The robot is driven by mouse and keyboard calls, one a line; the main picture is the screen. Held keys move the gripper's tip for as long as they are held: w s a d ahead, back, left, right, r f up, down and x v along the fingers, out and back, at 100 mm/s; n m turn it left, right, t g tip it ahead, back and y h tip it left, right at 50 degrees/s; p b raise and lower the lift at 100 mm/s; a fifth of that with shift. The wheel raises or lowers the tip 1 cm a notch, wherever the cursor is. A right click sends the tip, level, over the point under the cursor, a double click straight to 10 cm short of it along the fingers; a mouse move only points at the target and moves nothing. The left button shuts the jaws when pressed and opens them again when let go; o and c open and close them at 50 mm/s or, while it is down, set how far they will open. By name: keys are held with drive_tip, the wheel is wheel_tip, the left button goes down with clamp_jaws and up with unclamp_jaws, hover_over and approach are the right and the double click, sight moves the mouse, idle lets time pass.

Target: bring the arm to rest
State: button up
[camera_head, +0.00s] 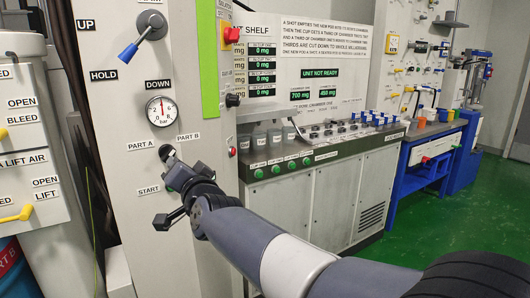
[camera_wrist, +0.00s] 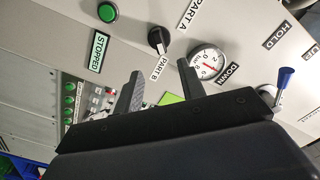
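My gripper (camera_head: 172,198) is in front of the grey control panel (camera_head: 127,205), its fingers towards the panel face, near the PART A/PART B selector. In the wrist view my gripper (camera_wrist: 160,70) has its two dark fingers well apart, with nothing between them but the panel behind. It is open and empty. The black selector knob (camera_wrist: 158,40) shows just beyond the fingertips, and no contact is visible. My arm reaches in from the lower right of the head view.
The panel carries a pressure gauge (camera_head: 161,111) and a blue-handled lever (camera_head: 137,47). A metering bench (camera_head: 320,145) with cups and green buttons stands to the right, and a blue bench (camera_head: 430,150) beyond it. A white cabinet (camera_head: 22,150) with yellow handles is at left. Green floor (camera_head: 440,225) is clear at right.

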sight(168, 156)
drive_tip(key=p+x, duration=0.1)
drive_tip(key=x, duration=0.8)
drive_tip(key=shift+w+a, duration=0.15)
drive_tip(key=shift+w, duration=0.25)
drive_tip(key=shift+w+a+r+n+p, duration=0.15)
drive_tip(key=shift+r+n+p, duration=0.2)
drive_tip(key=shift+p, duration=0.4)
drive_tip(key=n+p, duration=0.1)
drive_tip(key=n, duration=0.1)
drive_tip(key=shift+n+p, duration=0.35)
drive_tip(key=shift+p, duration=0.05)
drive_tip(key=n+p, duration=0.5)
drive_tip(key=shift+s+n, duration=0.2)
drive_tip(key=shift+n, duration=0.1)
drive_tip(key=n+p, duration=0.4)
drive_tip(key=p, duration=0.1)
drive_tip(key=shift+a, duration=0.15)
drive_tip(key=n+p, duration=0.2)
drive_tip(key=p, duration=0.2)
drive_tip(key=shift+s+f+n, duration=0.1)
drive_tip(key=shift+n, duration=0.3)
drive_tip(key=shift+f+n+p, duration=0.1)
drive_tip(key=shift+n+p, duration=0.5)
drive_tip(key=shift+p, duration=0.1)
drive_tip(key=shift+f, duration=0.2)
